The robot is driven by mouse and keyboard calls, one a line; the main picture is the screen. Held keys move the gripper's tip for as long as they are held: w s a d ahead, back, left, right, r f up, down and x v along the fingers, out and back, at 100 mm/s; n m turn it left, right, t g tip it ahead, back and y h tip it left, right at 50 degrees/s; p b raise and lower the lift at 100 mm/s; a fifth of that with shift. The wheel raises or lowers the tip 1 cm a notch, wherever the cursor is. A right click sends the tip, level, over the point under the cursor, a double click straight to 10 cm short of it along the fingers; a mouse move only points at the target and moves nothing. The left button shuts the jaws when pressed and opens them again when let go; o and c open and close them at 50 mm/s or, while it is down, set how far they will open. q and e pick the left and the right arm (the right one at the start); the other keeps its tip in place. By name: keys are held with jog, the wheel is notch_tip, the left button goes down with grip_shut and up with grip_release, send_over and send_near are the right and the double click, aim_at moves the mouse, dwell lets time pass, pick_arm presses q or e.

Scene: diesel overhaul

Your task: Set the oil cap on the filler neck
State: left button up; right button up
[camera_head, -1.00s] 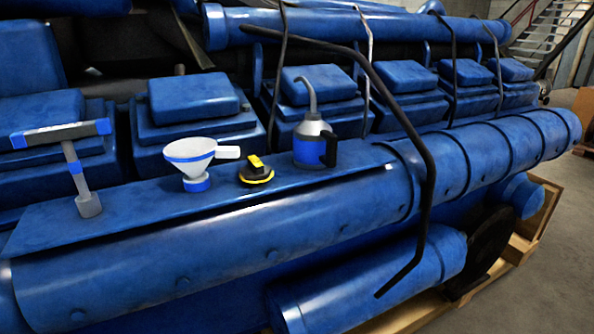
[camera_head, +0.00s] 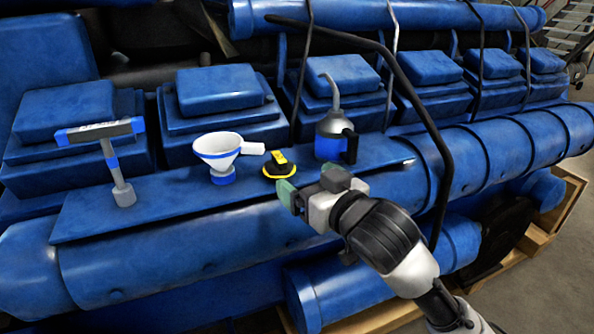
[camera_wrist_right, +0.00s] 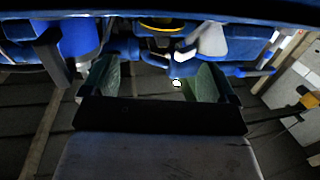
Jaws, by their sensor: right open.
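The oil cap (camera_head: 280,165) is yellow-rimmed and black with a raised grip. It lies on the flat blue ledge of the engine, between the funnel and the oil can. Its yellow rim also shows at the top of the right wrist view (camera_wrist_right: 160,26). My right gripper (camera_head: 308,187) is open and empty, just in front of and to the right of the cap, apart from it. Its green-padded fingers stand wide apart in the wrist view (camera_wrist_right: 155,85). I cannot clearly make out a bare filler neck; a blue collar (camera_head: 222,178) sits under the funnel. My left gripper is not in view.
A white funnel (camera_head: 215,148) stands left of the cap, its handle pointing toward it. A grey and blue oil can (camera_head: 331,135) stands behind my right gripper. A T-handled tool (camera_head: 112,160) stands at the left. A dark bent pipe (camera_head: 420,110) crosses right of the gripper.

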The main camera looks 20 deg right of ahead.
aim_at(286, 167)
jog(key=p+x, duration=0.3)
jog(key=x, duration=0.5)
jog(key=shift+w+a, duration=0.1)
jog(key=shift+w, duration=0.2)
jog(key=shift+w+a+f+p, duration=0.1)
jog(key=shift+w+a+p, duration=0.1)
jog(key=shift+w+p, duration=0.3)
jog(key=shift+w, duration=0.1)
jog(key=shift+c, duration=0.2)
jog(key=c, duration=1)
